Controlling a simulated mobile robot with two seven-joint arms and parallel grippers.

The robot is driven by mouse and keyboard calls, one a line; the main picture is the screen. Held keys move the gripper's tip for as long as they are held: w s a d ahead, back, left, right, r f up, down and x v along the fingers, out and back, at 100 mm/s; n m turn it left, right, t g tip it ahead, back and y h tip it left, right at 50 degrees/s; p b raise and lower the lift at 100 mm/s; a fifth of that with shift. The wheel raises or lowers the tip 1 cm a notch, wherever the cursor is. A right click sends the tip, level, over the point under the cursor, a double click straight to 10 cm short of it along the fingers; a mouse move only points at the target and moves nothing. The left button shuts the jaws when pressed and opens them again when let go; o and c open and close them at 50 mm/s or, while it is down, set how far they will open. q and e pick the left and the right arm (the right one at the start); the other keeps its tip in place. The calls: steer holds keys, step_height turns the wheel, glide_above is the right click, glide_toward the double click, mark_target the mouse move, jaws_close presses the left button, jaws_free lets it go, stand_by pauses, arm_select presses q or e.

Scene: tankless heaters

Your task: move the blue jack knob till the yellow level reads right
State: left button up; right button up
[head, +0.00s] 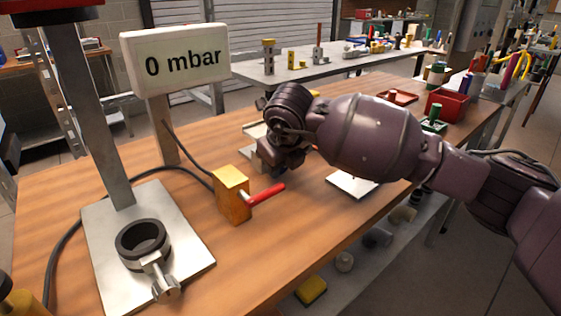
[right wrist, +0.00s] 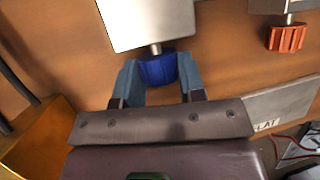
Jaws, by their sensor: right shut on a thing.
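The blue jack knob (right wrist: 158,69) shows in the right wrist view, on a short metal shaft below a pale metal plate (right wrist: 150,22). My right gripper (right wrist: 158,82) is shut on it, with one finger on each side. In the head view my right arm reaches in from the right, and its gripper (head: 266,165) is low over the wooden bench; the hand hides the knob there. I cannot make out the yellow level or its reading in either view. My left gripper is not in view.
An orange-red knob (right wrist: 287,38) is at the upper right of the wrist view. On the bench (head: 200,265) stand a yellow block (head: 232,193) with a red lever (head: 267,193), a "0 mbar" sign (head: 175,62) and a metal stand with a ring clamp (head: 140,240).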

steer(key=shift+d+r+g+y+p, duration=0.15)
steer(key=shift+r+g+y+p, duration=0.15)
steer(key=shift+r+y+p, duration=0.1)
steer(key=shift+m+g+y, duration=0.3)
steer(key=shift+y, duration=0.1)
steer(key=shift+w+f+g+y+p, duration=0.15)
steer(key=shift+f+g+y+p, duration=0.35)
steer(key=shift+g+y+p, duration=0.4)
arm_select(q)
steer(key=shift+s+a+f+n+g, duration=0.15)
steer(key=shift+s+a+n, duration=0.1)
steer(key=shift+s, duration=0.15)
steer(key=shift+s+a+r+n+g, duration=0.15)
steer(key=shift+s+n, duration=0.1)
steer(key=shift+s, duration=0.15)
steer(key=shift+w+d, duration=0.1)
arm_select(e)
steer(key=o, duration=0.6)
steer(key=shift+d, duration=0.1)
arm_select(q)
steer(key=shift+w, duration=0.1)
